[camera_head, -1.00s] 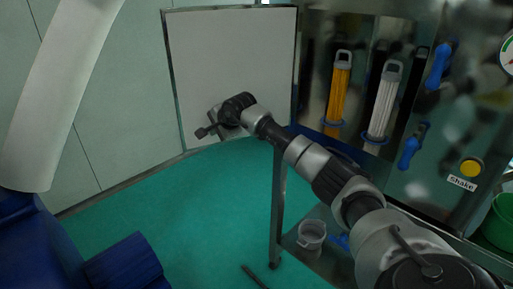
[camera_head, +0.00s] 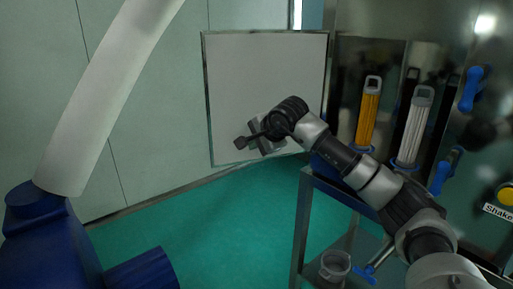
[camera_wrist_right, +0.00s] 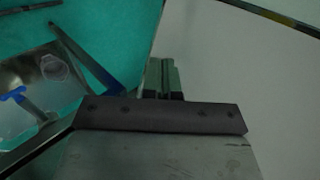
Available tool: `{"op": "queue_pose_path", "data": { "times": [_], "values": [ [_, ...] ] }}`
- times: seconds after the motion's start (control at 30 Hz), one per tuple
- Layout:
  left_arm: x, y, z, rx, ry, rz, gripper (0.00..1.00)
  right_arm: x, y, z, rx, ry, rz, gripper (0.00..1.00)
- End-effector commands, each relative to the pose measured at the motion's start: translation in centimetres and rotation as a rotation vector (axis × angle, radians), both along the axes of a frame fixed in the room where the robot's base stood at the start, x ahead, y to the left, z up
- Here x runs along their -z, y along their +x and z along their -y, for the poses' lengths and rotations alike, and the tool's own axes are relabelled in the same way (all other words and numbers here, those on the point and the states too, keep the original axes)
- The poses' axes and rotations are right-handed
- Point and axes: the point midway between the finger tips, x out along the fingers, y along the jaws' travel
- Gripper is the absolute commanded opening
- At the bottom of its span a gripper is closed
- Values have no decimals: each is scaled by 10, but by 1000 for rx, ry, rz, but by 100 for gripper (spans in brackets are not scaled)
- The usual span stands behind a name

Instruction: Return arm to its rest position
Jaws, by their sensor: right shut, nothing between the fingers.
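My right arm reaches in from the lower right of the head view. Its gripper (camera_head: 246,143) is at the left end of the arm, raised in the air in front of the white panel (camera_head: 235,75). The gripper is shut and holds nothing. In the right wrist view the closed fingers (camera_wrist_right: 163,72) point away from the camera, with green floor and a pale surface beyond. My left gripper is not in view.
A metal cart (camera_head: 301,225) stands below the arm, with a clear beaker (camera_head: 334,266) and a blue-handled item (camera_head: 366,272) on it. Yellow (camera_head: 369,112) and white (camera_head: 414,130) cylinders stand behind. Blue equipment (camera_head: 60,240) with a pale tube (camera_head: 105,95) is at left. Green floor (camera_head: 230,225) lies between.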

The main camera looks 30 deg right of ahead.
Motion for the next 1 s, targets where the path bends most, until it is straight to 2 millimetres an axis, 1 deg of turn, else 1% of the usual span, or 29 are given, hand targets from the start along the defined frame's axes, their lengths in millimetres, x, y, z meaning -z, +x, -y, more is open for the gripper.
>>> {"op": "queue_pose_path", "data": {
  "times": [0.13, 0.3, 0.37, 0.47, 0.57, 0.6, 0.63, 0.67, 0.7, 0.73, 0.77, 0.8, 0.87, 0.9, 0.97, 1.0],
  "values": [
    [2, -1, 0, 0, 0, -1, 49, -5, -5, -2, 0, 0, 0, 0],
    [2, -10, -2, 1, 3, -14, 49, -3, -5, -3, 0, 11, -4, 0],
    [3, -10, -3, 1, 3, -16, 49, 6, -2, -9, -4, 52, -14, 0],
    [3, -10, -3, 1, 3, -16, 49, 39, 5, -30, -9, 227, -60, 0],
    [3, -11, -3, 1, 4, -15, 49, 97, 14, -66, 29, 565, -151, 0],
    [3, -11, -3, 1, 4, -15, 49, 124, 15, -82, 72, 741, -200, 0],
    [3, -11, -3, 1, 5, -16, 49, 145, 16, -93, 116, 880, -242, 0],
    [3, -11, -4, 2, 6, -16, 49, 165, 16, -103, 169, 1020, -280, 0],
    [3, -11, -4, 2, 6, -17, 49, 192, 15, -113, 252, 1201, -332, 0],
    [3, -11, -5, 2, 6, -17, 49, 213, 13, -119, 327, 1335, -371, 0],
    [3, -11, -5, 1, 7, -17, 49, 235, 10, -123, 410, 1466, -409, 0],
    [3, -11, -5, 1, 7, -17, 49, 265, 5, -126, 536, 1638, -456, 0],
    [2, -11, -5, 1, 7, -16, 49, 310, -5, -127, 739, 1864, -509, 0],
    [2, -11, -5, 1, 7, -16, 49, 338, -14, -125, 876, 1994, -533, 0],
    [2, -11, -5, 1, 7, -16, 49, 381, -32, -122, 1083, 2157, -556, 0],
    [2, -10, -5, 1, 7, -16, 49, 408, -45, -119, 1222, 2251, -560, 0]
  ]
}}
